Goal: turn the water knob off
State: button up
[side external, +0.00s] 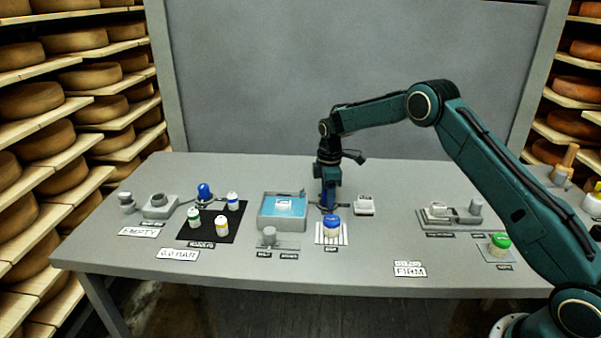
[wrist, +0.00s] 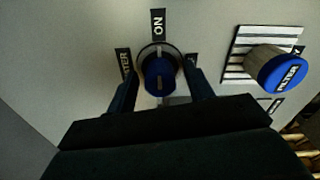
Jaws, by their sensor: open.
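The water knob (wrist: 159,76) is a round blue knob in a dark ring, seen from above in the wrist view. A pale line runs across it, roughly in line with the ON label (wrist: 158,23) at the picture's top. Another black label (wrist: 124,64) stands to its left; a third on the right is mostly covered. My gripper (wrist: 160,92) is open, with one finger on each side of the knob; I cannot tell whether they touch it. In the side external view my gripper (side external: 329,208) points straight down at the table and mostly hides the knob.
A blue-topped cylinder (wrist: 282,74) stands close by on a striped card; it also shows in the side external view (side external: 331,224). A grey tray with a blue inside (side external: 261,222) is left of my gripper. A white block (side external: 365,206) is to the right.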

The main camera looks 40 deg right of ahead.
jog(key=shift+c, duration=0.2)
jog(key=c, duration=0.9)
